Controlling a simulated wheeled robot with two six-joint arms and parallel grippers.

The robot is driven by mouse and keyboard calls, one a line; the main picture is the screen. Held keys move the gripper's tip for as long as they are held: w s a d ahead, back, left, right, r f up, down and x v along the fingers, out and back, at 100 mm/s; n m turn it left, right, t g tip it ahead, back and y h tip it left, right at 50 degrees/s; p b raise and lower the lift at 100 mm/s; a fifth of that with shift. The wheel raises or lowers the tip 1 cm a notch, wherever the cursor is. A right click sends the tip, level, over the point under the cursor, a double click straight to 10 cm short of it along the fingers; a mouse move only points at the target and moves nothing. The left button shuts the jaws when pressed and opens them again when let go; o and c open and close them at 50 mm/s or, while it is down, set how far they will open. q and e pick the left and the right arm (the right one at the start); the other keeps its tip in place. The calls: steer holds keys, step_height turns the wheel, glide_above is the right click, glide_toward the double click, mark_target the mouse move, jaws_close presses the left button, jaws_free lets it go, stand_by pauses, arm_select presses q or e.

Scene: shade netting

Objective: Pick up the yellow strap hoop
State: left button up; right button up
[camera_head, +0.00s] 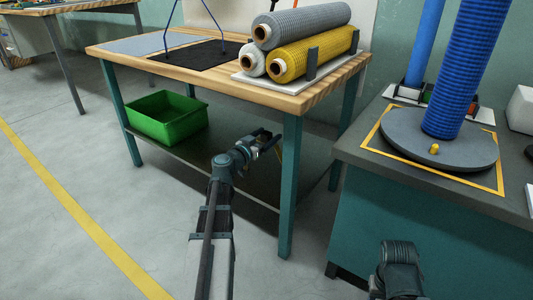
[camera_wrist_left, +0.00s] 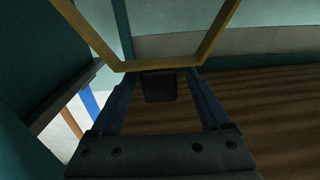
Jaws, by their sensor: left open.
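The yellow strap hoop (camera_wrist_left: 160,65) shows large at the top of the left wrist view, with a flat lower bar and two sides spreading upward out of frame. My left gripper (camera_wrist_left: 162,78) is open, its two fingers reaching toward the lower bar from below. I cannot tell whether they touch it. A dark block (camera_wrist_left: 159,88) shows between the fingers under the bar. In the head view my left gripper (camera_head: 268,143) is under the wooden table, near its front right leg; the hoop is mostly hidden there. My right gripper is not visible.
The wooden table (camera_head: 180,75) holds net rolls (camera_head: 305,25) on top and a green bin (camera_head: 168,118) on its lower shelf. The table leg (camera_head: 289,190) stands right of my left arm. A teal cabinet (camera_head: 430,215) with a round turntable (camera_head: 410,145) is at right. Floor at left is clear.

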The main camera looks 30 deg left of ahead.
arm_select(q)
jaws_close()
stand_by(0.3)
steer(key=shift+r, duration=0.15)
